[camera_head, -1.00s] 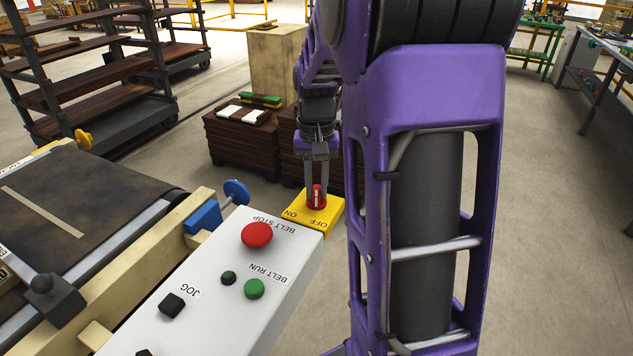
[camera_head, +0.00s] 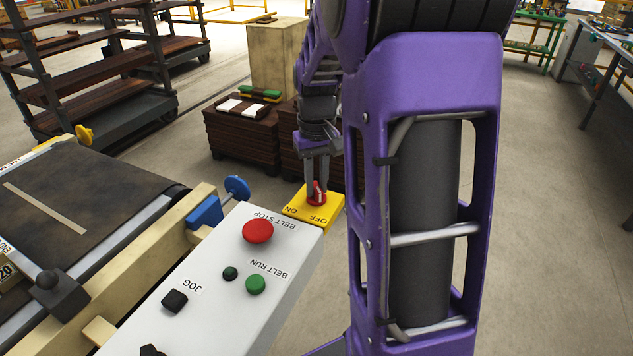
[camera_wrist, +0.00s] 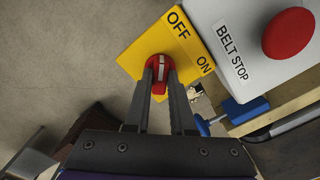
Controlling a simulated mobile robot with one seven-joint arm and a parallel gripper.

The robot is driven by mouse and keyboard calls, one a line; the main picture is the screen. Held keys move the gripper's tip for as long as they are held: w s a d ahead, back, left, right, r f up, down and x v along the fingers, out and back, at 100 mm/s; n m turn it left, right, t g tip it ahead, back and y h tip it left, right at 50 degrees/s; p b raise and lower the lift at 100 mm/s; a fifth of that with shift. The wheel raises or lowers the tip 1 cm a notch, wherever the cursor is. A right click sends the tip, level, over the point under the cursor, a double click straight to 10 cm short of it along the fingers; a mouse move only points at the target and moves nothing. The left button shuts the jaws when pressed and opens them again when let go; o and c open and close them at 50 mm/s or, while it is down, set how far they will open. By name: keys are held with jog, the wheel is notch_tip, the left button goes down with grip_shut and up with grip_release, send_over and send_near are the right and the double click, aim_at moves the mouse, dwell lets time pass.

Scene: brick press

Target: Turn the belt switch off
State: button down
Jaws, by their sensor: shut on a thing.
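The belt switch is a red rotary knob (camera_head: 317,198) with a white mark, on a yellow plate (camera_head: 297,205) lettered OFF and ON at the end of the control box. My gripper (camera_head: 317,184) points down with its fingers shut on the knob's grip. In the wrist view the knob (camera_wrist: 163,63) sits between the fingertips of my gripper (camera_wrist: 161,76). Its white mark runs roughly up the picture, closer to the OFF lettering's side than to ON. The fingers hide part of the knob, so its exact angle is hard to tell.
The white control box (camera_head: 215,285) carries a red BELT STOP button (camera_head: 258,231), a green BELT RUN button (camera_head: 256,284) and a black JOG button (camera_head: 174,301). The belt (camera_head: 85,205) lies to the left. A blue handwheel (camera_head: 237,187) stands close to the yellow plate.

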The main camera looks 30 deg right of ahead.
aim_at(316, 187)
jog(key=c, duration=0.8)
grip_release()
jog(key=shift+o, duration=0.2)
jog(key=shift+r, duration=0.1)
notch_tip(316, 187, up, 17)
jog(key=p, duration=0.2)
jog(key=shift+r, duration=0.15)
